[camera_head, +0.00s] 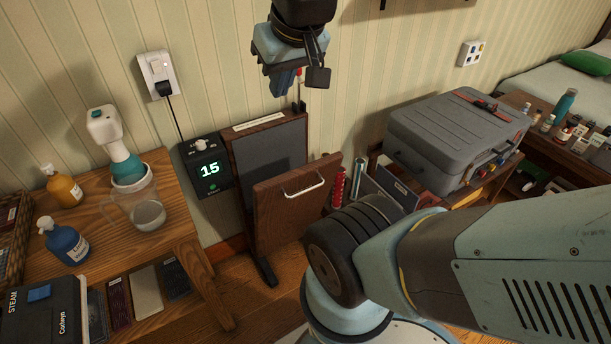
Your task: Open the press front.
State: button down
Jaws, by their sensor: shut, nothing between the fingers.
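The trouser press (268,152) stands on the floor against the striped wall, with a dark grey pad in a wooden frame. Its wooden front (288,218) carries a curved metal handle (303,189) near the top edge. The front is tilted away from the pad, leaving a gap at the top, and hides the lower part of the pad. My gripper (285,84) is shut and empty, above and behind the press's top edge in the picture, apart from the handle. Part of its fingers is hard to make out.
A wooden table (184,200) with bottles, a steamer and a jug (147,211) stands left. A grey suitcase (455,138) lies at right. Red and dark rolled items stand between suitcase and press.

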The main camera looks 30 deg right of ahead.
aim_at(285, 204)
jog(key=z, duration=0.2)
jog(key=k, duration=1.4)
jog(key=u, duration=0.65)
jog(key=i, duration=1)
jog(key=z, duration=0.05)
